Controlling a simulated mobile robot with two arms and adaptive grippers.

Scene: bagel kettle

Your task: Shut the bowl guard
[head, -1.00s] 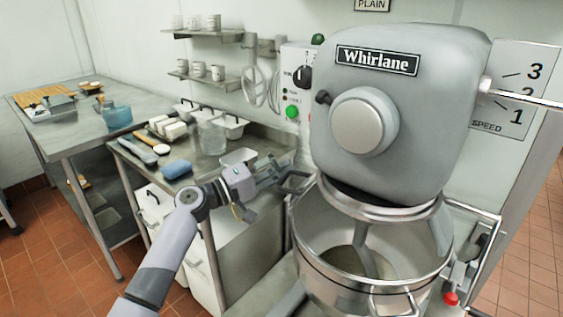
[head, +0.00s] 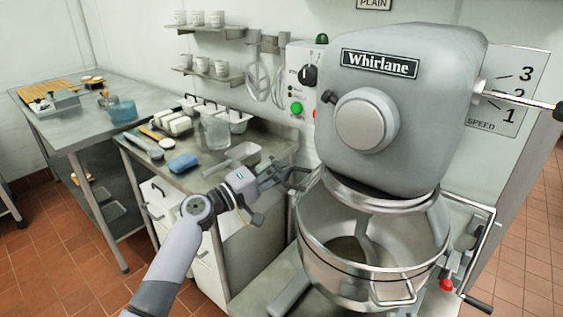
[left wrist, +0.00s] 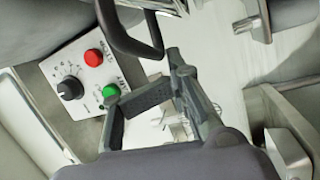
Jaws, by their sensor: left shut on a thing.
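The mixer's bowl guard appears as a metal ring (head: 372,203) under the grey mixer head (head: 400,100), over the steel bowl (head: 340,268). A dark loop handle (head: 298,176) sticks out at the ring's left side. It also shows in the left wrist view as a black loop (left wrist: 128,38). My left gripper (head: 281,176) is at this handle, left of the bowl rim, and is shut on it. Its fingers show in the left wrist view (left wrist: 160,72), close to the loop's end; the exact contact is hard to see. My right gripper is out of view.
A control box with a green button (head: 296,108) and dark knob stands behind the handle. A steel side table (head: 215,165) with tubs and a blue sponge (head: 183,163) is at left. A bent metal bar (head: 487,235) stands right of the bowl.

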